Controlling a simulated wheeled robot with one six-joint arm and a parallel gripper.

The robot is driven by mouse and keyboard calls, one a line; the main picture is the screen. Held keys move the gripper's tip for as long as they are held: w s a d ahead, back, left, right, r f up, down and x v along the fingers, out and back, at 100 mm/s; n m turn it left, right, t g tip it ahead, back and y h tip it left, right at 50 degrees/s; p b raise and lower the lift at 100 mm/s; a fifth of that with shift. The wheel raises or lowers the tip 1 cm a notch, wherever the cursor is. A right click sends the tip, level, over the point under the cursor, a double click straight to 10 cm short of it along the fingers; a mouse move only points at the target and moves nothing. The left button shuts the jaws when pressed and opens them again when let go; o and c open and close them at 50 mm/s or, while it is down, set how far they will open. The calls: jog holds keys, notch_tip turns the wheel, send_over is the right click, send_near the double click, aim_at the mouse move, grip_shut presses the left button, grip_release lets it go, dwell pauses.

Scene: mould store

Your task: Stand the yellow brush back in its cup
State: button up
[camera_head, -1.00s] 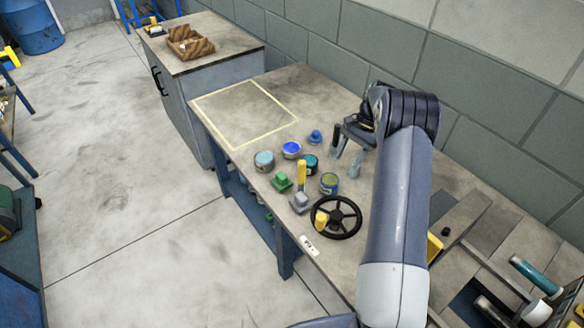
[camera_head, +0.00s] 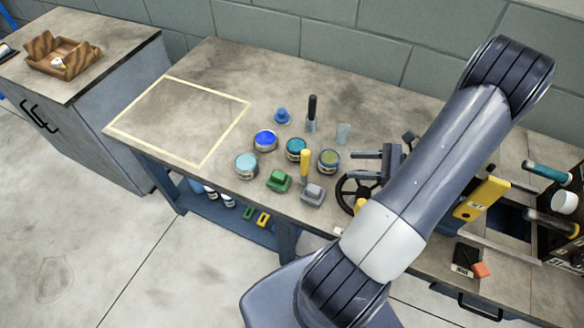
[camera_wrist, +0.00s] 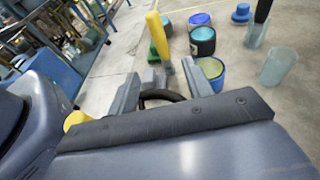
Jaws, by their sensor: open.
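The yellow brush (camera_head: 305,165) has a straight yellow handle and stands upright between a green block and a grey block. It also shows in the wrist view (camera_wrist: 157,36), beyond the fingers; its lower end is partly hidden, and I cannot tell what holds it up. A clear cup (camera_head: 343,133) stands empty behind the tins, also at right in the wrist view (camera_wrist: 278,66). Another clear cup (camera_head: 311,126) holds a black-handled brush (camera_head: 312,105). My gripper (camera_head: 354,166) is open and empty, right of the yellow brush; its fingers (camera_wrist: 160,85) are spread in the wrist view.
Several paint tins (camera_head: 265,140) stand around the brush. The green block (camera_head: 279,180) and grey block (camera_head: 312,194) are close by. The taped rectangle (camera_head: 237,122) at left is clear. Open bins are at right.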

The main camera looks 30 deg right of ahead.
jog(key=p, duration=0.2)
send_near(305, 156)
jog(key=w+a+f, duration=0.2)
jog(key=w+f, duration=0.2)
jog(key=w+a, duration=0.1)
jog(key=a, duration=0.1)
jog(key=w+a, duration=0.1)
jog(key=a, duration=0.1)
jog(key=shift+w+p, duration=0.3)
jog(key=shift+p, duration=0.05)
jog(key=shift+w+a+f, duration=0.2)
jog(key=shift+w+a, duration=0.05)
jog(key=shift+w, duration=0.05)
jog(key=shift+c, duration=0.2)
grip_shut()
